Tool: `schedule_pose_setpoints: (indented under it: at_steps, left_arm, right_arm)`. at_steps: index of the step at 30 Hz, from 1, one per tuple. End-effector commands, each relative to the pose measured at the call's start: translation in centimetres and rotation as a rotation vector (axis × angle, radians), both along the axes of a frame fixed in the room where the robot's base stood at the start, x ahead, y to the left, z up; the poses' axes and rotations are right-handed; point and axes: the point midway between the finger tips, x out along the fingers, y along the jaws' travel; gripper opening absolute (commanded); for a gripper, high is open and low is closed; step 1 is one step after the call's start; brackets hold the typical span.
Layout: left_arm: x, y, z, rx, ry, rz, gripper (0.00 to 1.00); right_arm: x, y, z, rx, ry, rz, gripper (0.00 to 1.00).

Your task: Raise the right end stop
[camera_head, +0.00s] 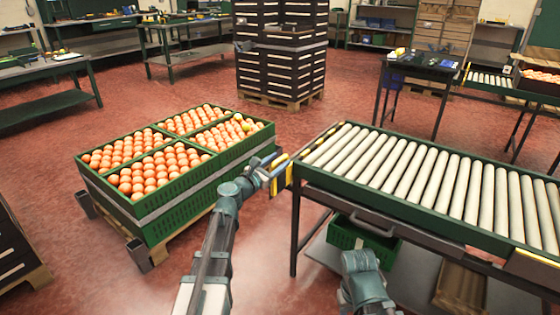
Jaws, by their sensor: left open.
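My left gripper (268,171) is open at the left end of the near roller conveyor (420,178). A yellow-and-black striped plate (283,176) stands at that end, right beside the gripper's fingers; I cannot tell whether they touch it. Another yellow piece (533,266) shows on the conveyor's near side at the lower right. The far right conveyor (489,78) has a yellow-and-black striped piece (466,72) at its left end. From this view I cannot tell which of these is the right end stop. My right arm shows at the bottom, but its gripper is not visible.
A green crate (352,236) sits under the conveyor. A dark crate stack (280,58) stands behind. Red floor between the left bench (40,70) and crates is clear.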

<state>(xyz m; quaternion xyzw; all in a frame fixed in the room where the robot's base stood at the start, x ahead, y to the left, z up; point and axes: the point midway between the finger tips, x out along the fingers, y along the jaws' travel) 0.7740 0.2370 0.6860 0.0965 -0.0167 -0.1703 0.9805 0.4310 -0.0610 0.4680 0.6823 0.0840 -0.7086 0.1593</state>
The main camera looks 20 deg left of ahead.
Motion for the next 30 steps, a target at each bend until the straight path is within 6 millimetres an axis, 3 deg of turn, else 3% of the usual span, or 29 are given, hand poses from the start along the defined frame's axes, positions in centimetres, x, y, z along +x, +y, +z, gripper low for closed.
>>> schedule_pose_setpoints:
  at_steps: [4, 14, 15, 24, 30]
  left_arm:
    - [1.09, -0.37, -0.01, 0.0, 0.0, -0.001, 0.52]
    - [1.29, -0.5, 0.0, 0.0, 0.0, 0.0, 0.52]
    - [1.29, -0.5, -0.01, 0.0, 0.0, 0.0, 0.5]
    - [1.28, -0.47, 0.0, 0.0, 0.0, 0.0, 0.0]
    - [1.29, -0.44, -0.01, 0.0, 0.0, 0.0, 0.0]
  right_arm:
    - [0.0, 0.0, 0.0, 0.0, 0.0, 0.0, 0.5]
    - [0.0, 0.0, 0.0, 0.0, 0.0, 0.0, 0.5]
    - [0.0, 0.0, 0.0, 0.0, 0.0, 0.0, 0.5]
    - [0.0, 0.0, 0.0, 0.0, 0.0, 0.0, 0.5]
    - [0.0, 0.0, 0.0, 0.0, 0.0, 0.0, 0.5]
